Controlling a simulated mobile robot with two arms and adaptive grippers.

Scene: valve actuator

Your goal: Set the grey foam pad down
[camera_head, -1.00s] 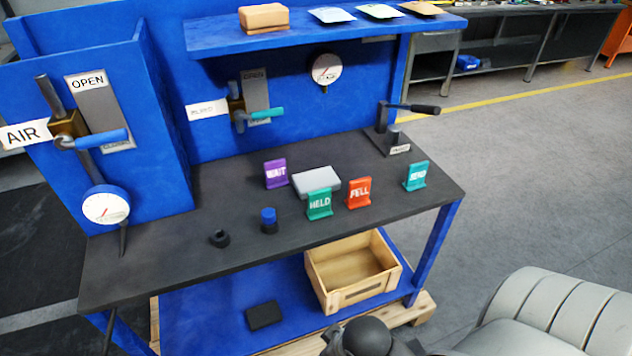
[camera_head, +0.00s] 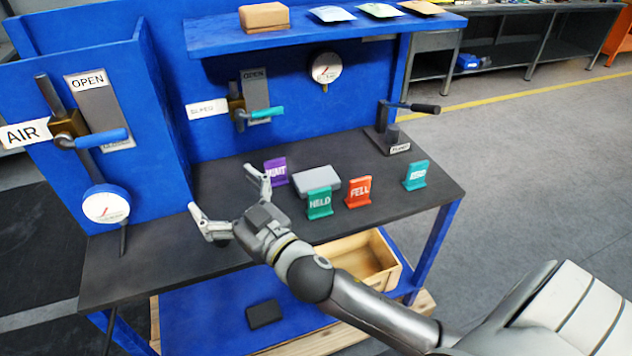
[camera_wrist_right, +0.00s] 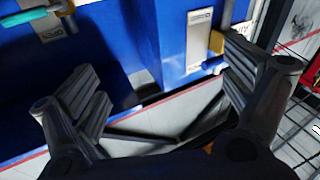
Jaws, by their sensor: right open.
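The light grey foam pad (camera_head: 316,180) lies flat on the dark bench top (camera_head: 412,192), behind the green HELD sign (camera_head: 319,204). The sign hides part of its front edge. My right gripper (camera_head: 222,188) is open and empty above the bench, to the left of the pad, with its fingers spread toward the blue panel. In the right wrist view its fingers (camera_wrist_right: 160,90) are wide apart with nothing between them, and the pad does not show there. My left gripper is not in view.
A purple sign (camera_head: 276,172), an orange FELL sign (camera_head: 358,191) and a teal sign (camera_head: 416,175) stand near the pad. A lever device (camera_head: 392,138) stands at the back right. A wooden crate (camera_head: 385,262) sits below, partly hidden by my arm.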

